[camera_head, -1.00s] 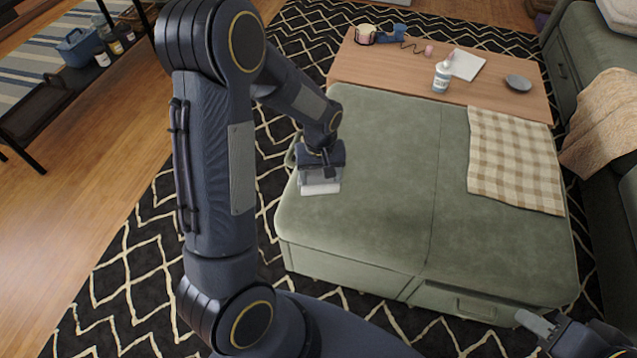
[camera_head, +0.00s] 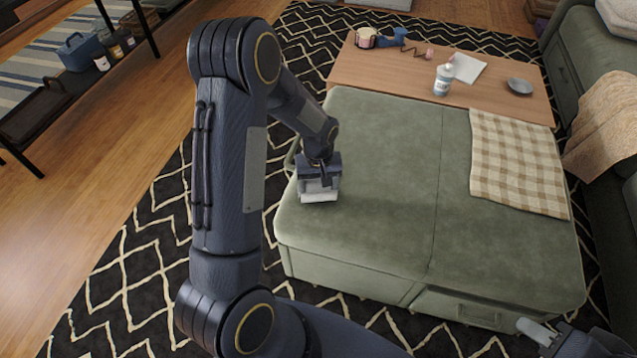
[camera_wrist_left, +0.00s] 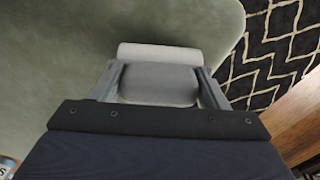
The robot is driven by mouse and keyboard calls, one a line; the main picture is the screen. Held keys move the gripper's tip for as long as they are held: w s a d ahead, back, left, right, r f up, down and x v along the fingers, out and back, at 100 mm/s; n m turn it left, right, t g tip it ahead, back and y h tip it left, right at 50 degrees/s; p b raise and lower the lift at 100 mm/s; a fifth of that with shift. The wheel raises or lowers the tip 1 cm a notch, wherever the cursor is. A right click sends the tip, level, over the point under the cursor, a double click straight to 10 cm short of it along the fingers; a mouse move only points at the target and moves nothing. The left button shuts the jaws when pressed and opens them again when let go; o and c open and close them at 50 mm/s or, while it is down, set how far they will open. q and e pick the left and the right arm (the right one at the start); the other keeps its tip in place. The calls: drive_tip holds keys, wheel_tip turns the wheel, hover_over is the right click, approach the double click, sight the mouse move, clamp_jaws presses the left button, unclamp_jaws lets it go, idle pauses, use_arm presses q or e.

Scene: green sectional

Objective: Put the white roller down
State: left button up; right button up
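The white roller (camera_head: 318,197) is at the left part of the green ottoman top, just below my left gripper (camera_head: 319,184). In the left wrist view the roller (camera_wrist_left: 160,53) lies across the fingertips, with a grey body (camera_wrist_left: 160,84) behind it between the two fingers. My left gripper (camera_wrist_left: 158,72) has its fingers along both sides of this grey body and appears closed on it. I cannot tell whether the roller touches the ottoman. My right gripper (camera_head: 537,330) is at the lower right, partly cut off, with its finger gap unclear.
The green ottoman (camera_head: 370,220) has wide bare room around the roller. A checked cloth (camera_head: 515,160) lies on its right side. Behind is a wooden surface (camera_head: 390,72) with a white bottle (camera_head: 443,79), a grey dish (camera_head: 519,86) and papers (camera_head: 468,68). A green sofa (camera_head: 570,60) stands at right.

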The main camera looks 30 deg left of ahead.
use_arm(q)
drive_tip(key=o, duration=0.5)
drive_tip(key=shift+c, duration=0.2)
drive_tip(key=shift+r+p, duration=0.25)
drive_tip(key=shift+p, duration=0.05)
wheel_tip(320, 180, up, 10)
drive_tip(key=p, duration=0.2)
drive_tip(key=shift+r+p, duration=0.25)
drive_tip(key=shift+p, duration=0.1)
drive_tip(key=s+d+r+m+t+h, duration=0.2)
drive_tip(key=s+d+r+t+h, duration=0.1)
drive_tip(key=s+r, duration=0.9)
drive_tip(key=s+d+r+m+t, duration=0.1)
drive_tip(key=s+d, duration=0.1)
drive_tip(key=s, duration=0.3)
drive_tip(key=s+d+r+m+t, duration=0.1)
drive_tip(key=s+d+r+m, duration=0.1)
drive_tip(key=s, duration=0.3)
drive_tip(key=shift+r+m+t+h, duration=0.25)
drive_tip(key=shift+m+t+h, duration=0.05)
drive_tip(key=shift+h, duration=0.1)
